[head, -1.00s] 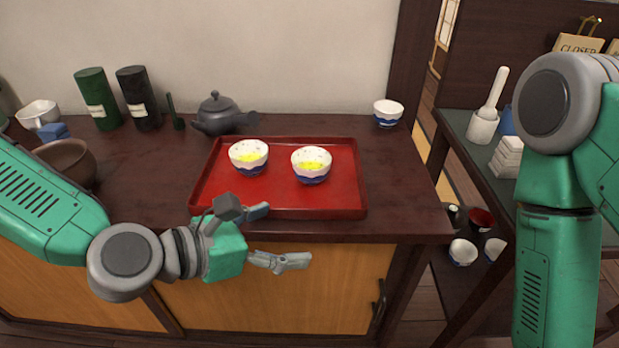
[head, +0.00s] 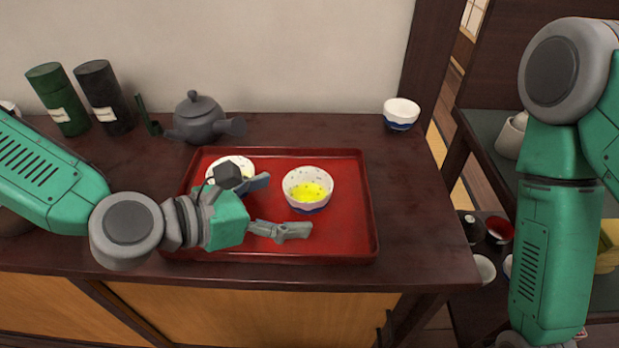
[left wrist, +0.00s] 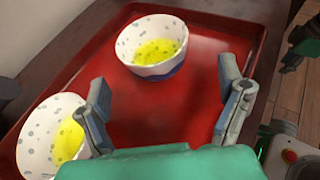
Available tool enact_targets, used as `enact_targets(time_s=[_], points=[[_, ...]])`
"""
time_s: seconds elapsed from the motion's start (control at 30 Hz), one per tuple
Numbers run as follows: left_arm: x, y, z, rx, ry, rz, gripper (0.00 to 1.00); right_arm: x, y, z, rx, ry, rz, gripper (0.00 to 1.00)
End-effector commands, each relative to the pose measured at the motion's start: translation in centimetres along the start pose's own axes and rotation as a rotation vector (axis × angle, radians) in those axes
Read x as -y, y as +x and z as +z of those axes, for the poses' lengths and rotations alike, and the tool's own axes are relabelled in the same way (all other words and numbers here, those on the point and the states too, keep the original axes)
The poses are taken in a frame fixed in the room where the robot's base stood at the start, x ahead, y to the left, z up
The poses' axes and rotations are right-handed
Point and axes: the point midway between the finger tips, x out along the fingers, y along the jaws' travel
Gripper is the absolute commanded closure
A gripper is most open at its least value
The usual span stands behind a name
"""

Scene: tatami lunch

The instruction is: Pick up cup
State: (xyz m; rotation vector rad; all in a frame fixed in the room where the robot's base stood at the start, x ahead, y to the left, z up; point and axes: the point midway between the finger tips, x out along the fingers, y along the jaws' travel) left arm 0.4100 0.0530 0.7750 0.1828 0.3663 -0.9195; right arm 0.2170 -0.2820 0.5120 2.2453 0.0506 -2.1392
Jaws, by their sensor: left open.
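Two white speckled cups with yellow liquid stand on a red tray (head: 345,240). The right cup (head: 308,190) is in plain view; it also shows ahead of my fingers at the top of the left wrist view (left wrist: 150,46). The left cup (head: 232,166) is partly hidden behind my left gripper (head: 277,205); in the left wrist view it is at the lower left (left wrist: 45,140), beside one finger. My left gripper is open and empty over the tray, its two fingers spread apart in the left wrist view (left wrist: 165,110). My right gripper is not in view.
Another white and blue cup (head: 401,113) stands at the back right of the counter. A dark teapot (head: 200,118) is behind the tray, with green (head: 58,98) and black (head: 104,96) canisters to its left. A shelf with bowls is at right.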

Motion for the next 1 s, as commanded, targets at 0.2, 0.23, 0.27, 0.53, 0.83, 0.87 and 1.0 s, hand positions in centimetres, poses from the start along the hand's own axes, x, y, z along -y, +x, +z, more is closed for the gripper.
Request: enact_targets(time_s=[0.2, 0.23, 0.27, 0.53, 0.83, 0.87, 1.0], points=[[0.0, 1.2, -0.2, -0.001, 0.002, 0.000, 0.12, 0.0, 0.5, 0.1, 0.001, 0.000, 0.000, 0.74], [0.0, 1.5, -0.2, -0.001, 0.002, -0.001, 0.12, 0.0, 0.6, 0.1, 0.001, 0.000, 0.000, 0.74], [0.0, 1.9, -0.2, -0.001, 0.002, -0.001, 0.12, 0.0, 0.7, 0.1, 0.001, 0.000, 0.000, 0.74], [-0.1, 4.3, -0.4, -0.001, 0.005, -0.001, 0.12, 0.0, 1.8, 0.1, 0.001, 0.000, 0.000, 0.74], [-0.2, 7.5, -0.3, -0.001, 0.000, -0.001, 0.12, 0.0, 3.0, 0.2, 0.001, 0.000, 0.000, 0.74], [-0.2, 7.6, -0.3, -0.001, 0.000, -0.001, 0.12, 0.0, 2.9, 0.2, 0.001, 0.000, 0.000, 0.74], [-0.2, 7.5, -0.2, 0.000, -0.001, 0.000, 0.12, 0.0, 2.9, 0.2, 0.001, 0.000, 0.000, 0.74]])
